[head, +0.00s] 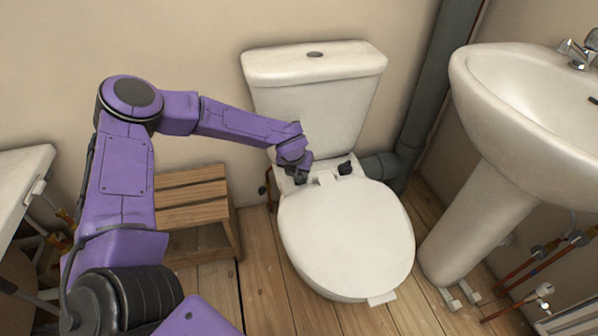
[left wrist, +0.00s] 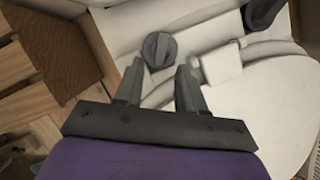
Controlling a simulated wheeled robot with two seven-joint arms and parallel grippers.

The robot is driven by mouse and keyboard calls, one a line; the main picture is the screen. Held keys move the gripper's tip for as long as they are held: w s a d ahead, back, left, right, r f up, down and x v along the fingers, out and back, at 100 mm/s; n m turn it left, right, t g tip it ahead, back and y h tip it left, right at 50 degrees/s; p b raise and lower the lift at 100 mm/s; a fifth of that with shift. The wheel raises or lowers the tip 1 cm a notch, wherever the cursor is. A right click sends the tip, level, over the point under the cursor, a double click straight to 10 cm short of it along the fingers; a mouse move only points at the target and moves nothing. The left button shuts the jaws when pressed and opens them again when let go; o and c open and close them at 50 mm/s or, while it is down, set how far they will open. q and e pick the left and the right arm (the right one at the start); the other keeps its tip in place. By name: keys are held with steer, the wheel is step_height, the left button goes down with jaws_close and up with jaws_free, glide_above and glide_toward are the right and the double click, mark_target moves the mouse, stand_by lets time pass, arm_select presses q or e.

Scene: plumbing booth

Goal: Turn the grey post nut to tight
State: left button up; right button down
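A round dark grey post nut (left wrist: 160,49) with a raised bar across it sits on the white ledge behind the toilet seat, at the seat's left hinge. In the left wrist view it lies just beyond and between my left gripper's fingertips (left wrist: 159,70), which are apart with no grip on it. In the head view my left gripper (head: 301,175) points down at the left hinge and hides most of that nut. A second, darker nut (head: 345,168) stands at the right hinge; it also shows at the top of the left wrist view (left wrist: 262,12). My right gripper is not in view.
The closed white toilet lid (head: 345,238) is in front of the nuts, and the cistern (head: 314,105) rises close behind. A wooden step stool (head: 192,200) stands left, a basin (head: 530,115) right. A grey pipe (head: 385,165) runs beside the cistern.

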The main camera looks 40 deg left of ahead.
arm_select(q)
steer(key=a+p+v, duration=0.1)
steer(key=p+v, duration=0.1)
steer(key=v, duration=0.5)
steer(key=shift+s+d+r, duration=0.2)
steer(key=shift+d+r, duration=0.15)
steer(key=shift+d, duration=0.2)
steer(key=shift+f, duration=0.1)
